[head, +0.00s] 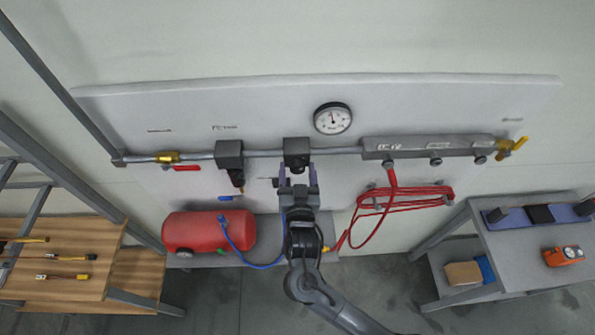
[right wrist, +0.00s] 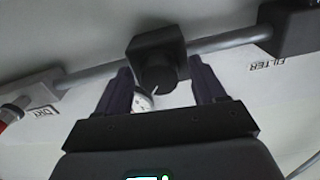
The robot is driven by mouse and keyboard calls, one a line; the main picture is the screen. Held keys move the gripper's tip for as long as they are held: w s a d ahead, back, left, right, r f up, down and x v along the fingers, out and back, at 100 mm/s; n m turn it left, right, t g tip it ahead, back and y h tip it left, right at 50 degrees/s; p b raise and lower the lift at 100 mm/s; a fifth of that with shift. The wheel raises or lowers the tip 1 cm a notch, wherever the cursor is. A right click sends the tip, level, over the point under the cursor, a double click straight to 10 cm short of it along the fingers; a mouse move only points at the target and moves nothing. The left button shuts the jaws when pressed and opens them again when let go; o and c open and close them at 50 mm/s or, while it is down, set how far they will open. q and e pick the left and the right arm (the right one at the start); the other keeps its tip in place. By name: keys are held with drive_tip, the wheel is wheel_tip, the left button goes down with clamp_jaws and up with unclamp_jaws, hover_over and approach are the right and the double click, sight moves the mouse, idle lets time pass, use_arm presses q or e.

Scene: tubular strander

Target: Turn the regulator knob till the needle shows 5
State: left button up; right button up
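The regulator is a dark block (head: 297,147) on the grey pipe, with its round black knob hanging below. The block (right wrist: 156,44) and knob (right wrist: 158,76) show clearly in the right wrist view. My right gripper (head: 298,174) is below the regulator, with its fingers pointing up. Its fingers are open, one on each side of the knob, with a narrow gap visible at each side. The round white gauge (head: 333,118) is on the panel, up and right of the regulator. Its needle points nearly straight up; the numbers are too small to read. My left gripper is out of view.
A filter block (head: 229,155) sits left on the pipe, and a manifold (head: 428,147) right. A red coiled hose (head: 405,197) hangs at right. A red tank (head: 209,232) with a blue hose stands below left. A wooden table (head: 60,262) and grey bench (head: 530,250) flank the area.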

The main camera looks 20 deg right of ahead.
drive_tip(key=shift+s+a+f, duration=0.1)
drive_tip(key=shift+s+a, duration=0.1)
drive_tip(key=shift+s, duration=0.35)
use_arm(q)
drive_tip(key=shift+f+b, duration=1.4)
use_arm(e)
drive_tip(key=v, duration=0.9)
drive_tip(key=shift+s, duration=0.3)
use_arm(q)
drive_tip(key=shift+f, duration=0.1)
use_arm(e)
drive_tip(key=shift+a, duration=0.1)
idle(1.3)
